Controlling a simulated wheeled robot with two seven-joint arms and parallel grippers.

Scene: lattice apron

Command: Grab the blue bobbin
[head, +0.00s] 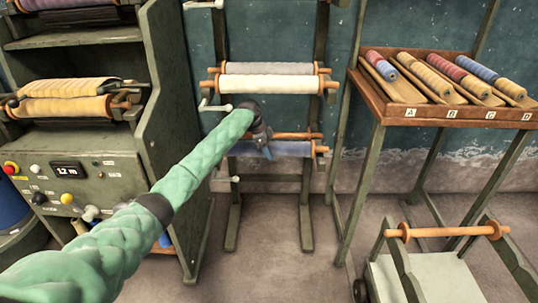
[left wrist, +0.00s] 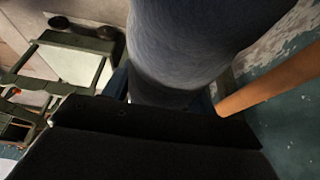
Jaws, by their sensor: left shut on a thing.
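The blue bobbin (head: 292,149) is a roll of blue-grey cloth with a wooden end at its right, low on the rack in the head view. My left arm reaches across to it, and my left gripper (head: 266,152) is shut on it, left of its middle. The hand hides part of the roll. In the left wrist view the blue bobbin (left wrist: 200,45) fills the upper middle, close against the dark gripper body. The fingertips are mostly hidden there. My right gripper is not in view.
A bare wooden rod (head: 298,135) lies just above the blue bobbin. A white roll (head: 270,84) and a grey roll (head: 268,68) hang higher. A machine (head: 165,120) stands left, a sample stand (head: 375,105) right, and a cart (head: 385,280) with an empty rod at lower right.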

